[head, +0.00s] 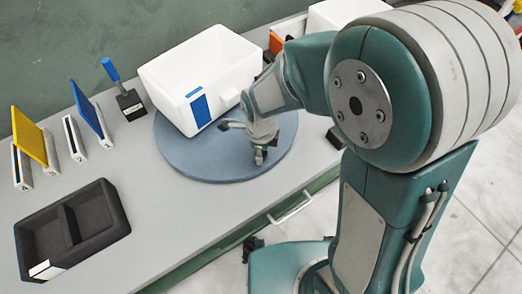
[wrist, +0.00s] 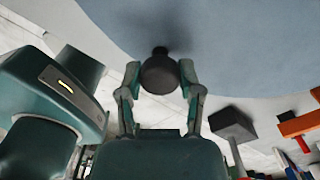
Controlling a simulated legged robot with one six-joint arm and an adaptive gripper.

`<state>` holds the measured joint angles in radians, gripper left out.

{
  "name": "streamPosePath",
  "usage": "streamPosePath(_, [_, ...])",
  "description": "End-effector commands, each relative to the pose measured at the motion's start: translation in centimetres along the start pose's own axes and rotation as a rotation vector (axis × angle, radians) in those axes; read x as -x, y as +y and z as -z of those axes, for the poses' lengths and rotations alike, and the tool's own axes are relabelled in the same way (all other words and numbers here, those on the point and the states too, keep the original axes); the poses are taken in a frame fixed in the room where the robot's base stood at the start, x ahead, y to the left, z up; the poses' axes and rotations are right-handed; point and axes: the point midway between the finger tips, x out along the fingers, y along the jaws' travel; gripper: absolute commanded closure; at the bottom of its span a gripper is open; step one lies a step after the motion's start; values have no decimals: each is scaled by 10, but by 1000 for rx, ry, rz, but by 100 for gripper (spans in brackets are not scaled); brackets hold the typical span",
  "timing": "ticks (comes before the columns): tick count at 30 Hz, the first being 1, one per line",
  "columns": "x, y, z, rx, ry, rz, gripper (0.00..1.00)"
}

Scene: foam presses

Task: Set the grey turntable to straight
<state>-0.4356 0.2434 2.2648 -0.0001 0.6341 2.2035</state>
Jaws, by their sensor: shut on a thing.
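The grey turntable (head: 195,162) is a round blue-grey disc on the bench. A white box (head: 205,62) with a blue patch on its front stands on it, turned at an angle to the bench edge. My gripper (head: 257,145) is at the disc's near right part. In the wrist view the disc (wrist: 235,40) fills the top, and a dark round knob (wrist: 159,74) shows beside its edge. My gripper (wrist: 160,80) is shut on this knob, one finger on each side. My wrist hides part of the disc in the head view.
A black two-part tray (head: 70,228) is at the lower left. Yellow (head: 30,138) and blue (head: 88,108) paddles and a blue-handled tool (head: 122,88) stand left of the disc. Another white box (head: 340,14) is behind my arm. A drawer handle (head: 291,207) juts from the bench front.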

Motion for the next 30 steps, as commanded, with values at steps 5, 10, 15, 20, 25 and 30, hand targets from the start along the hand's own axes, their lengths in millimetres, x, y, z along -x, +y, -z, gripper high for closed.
streamPosePath(5, [1,-1,-1,0,-2,3,20])
streamPosePath(10, [0,-1,0,0,-1,2,20])
streamPosePath(15, [1,-1,0,1,-1,1,20])
streamPosePath(20, [17,-1,-1,1,-3,4,20])
streamPosePath(25, [52,-2,-1,1,-5,6,20])
streamPosePath(30, [87,-2,-2,1,-4,6,20])
